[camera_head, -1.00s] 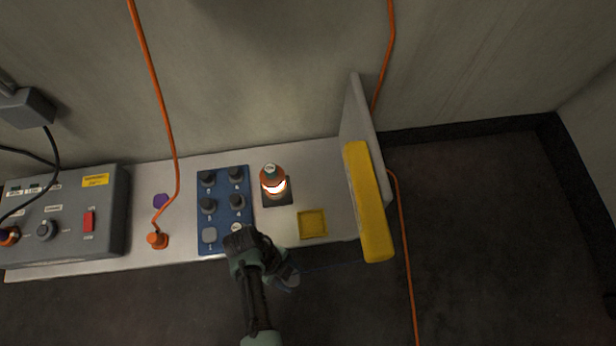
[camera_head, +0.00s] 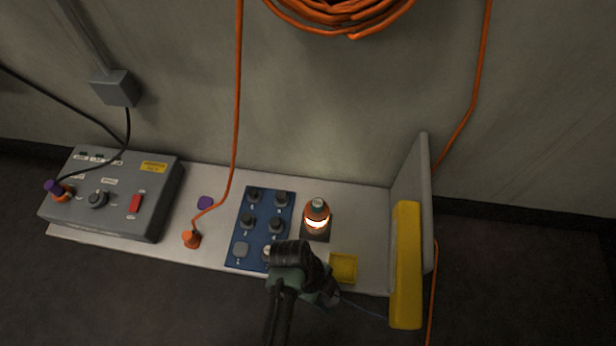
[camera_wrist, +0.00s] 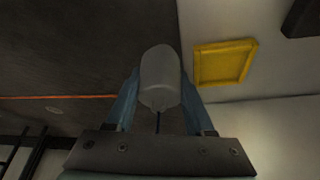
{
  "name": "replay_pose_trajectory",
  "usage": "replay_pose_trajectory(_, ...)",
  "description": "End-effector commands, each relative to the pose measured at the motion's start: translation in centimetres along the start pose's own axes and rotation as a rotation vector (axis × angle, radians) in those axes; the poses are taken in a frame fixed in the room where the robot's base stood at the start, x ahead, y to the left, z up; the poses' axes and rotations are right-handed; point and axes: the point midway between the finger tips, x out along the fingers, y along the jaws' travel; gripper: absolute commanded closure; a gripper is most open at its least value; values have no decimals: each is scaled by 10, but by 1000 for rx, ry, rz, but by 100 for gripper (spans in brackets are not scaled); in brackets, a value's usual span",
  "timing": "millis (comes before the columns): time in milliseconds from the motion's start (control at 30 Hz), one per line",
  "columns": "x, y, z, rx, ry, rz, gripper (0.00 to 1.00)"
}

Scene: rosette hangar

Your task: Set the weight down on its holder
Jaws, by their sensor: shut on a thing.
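A grey, rounded weight (camera_wrist: 160,78) is held between the two blue-grey fingers of my gripper (camera_wrist: 158,105) in the wrist view. A thin dark blue line shows at its lower end. In the wrist view the weight is over the dark floor, just off the bench edge, with a yellow square tray (camera_wrist: 224,64) to its upper right, apart from it. In the head view my gripper (camera_head: 322,290) is at the bench's front edge, left of and below the yellow tray (camera_head: 343,268). My wrist hides much of the weight there. I cannot tell which thing is its holder.
A blue panel (camera_head: 263,222) with several numbered dark knobs lies on the bench, partly covered by my wrist. A glowing orange-capped lamp (camera_head: 317,214) stands behind the tray. An upright grey board with a yellow pad (camera_head: 406,265) bounds the right. A grey control box (camera_head: 112,195) sits left.

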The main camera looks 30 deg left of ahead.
Motion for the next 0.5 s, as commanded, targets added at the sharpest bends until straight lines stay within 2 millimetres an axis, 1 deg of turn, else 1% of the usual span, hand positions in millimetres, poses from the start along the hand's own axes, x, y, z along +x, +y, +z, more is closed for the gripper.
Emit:
replay_pose_trajectory(33,-8,-12,-6,-57,0,-35,100)
replay_pose_trajectory(133,-20,-29,-19,-180,2,-87,100)
replay_pose_trajectory(200,-31,-43,-21,-286,4,-131,100)
replay_pose_trajectory(300,-44,-58,-24,-408,5,-182,100)
replay_pose_trajectory(500,-62,-78,-28,-570,7,-246,100)
